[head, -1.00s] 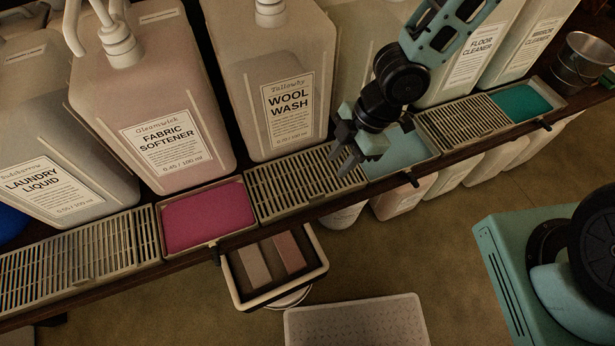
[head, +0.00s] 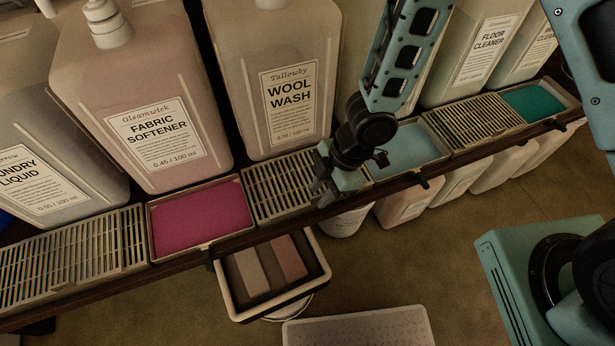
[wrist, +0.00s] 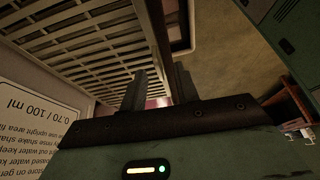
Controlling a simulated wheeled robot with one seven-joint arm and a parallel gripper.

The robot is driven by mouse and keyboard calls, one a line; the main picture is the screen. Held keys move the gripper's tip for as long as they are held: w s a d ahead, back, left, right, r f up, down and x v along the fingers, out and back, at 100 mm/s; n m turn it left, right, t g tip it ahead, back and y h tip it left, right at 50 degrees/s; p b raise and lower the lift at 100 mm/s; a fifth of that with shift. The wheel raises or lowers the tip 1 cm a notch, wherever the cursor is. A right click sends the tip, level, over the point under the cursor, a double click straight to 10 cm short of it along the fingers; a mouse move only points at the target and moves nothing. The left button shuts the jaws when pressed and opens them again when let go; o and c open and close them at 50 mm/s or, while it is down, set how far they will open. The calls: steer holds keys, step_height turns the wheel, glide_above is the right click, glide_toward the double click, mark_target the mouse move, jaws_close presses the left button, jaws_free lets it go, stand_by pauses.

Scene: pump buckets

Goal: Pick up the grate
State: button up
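A slatted beige grate (head: 283,183) sits in the shelf-edge tray below the wool wash jug. Its slats also show large at the upper left of the wrist view (wrist: 75,45). My gripper (head: 324,192) points down at the right end of this grate, close to the tray's front edge. In the wrist view my gripper's (wrist: 158,92) two dark fingers stand apart, with a pale rim running down behind the gap. I see nothing held. Whether the fingertips touch the grate or rim cannot be told. Similar grates lie at the left (head: 75,255) and right (head: 482,122).
Large jugs, including wool wash (head: 280,80) and fabric softener (head: 140,100), stand close behind.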

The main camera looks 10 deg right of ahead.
steer(key=shift+a+f, duration=0.15)
steer(key=shift+f, duration=0.3)
jaws_close()
steer(key=shift+r, duration=0.15)
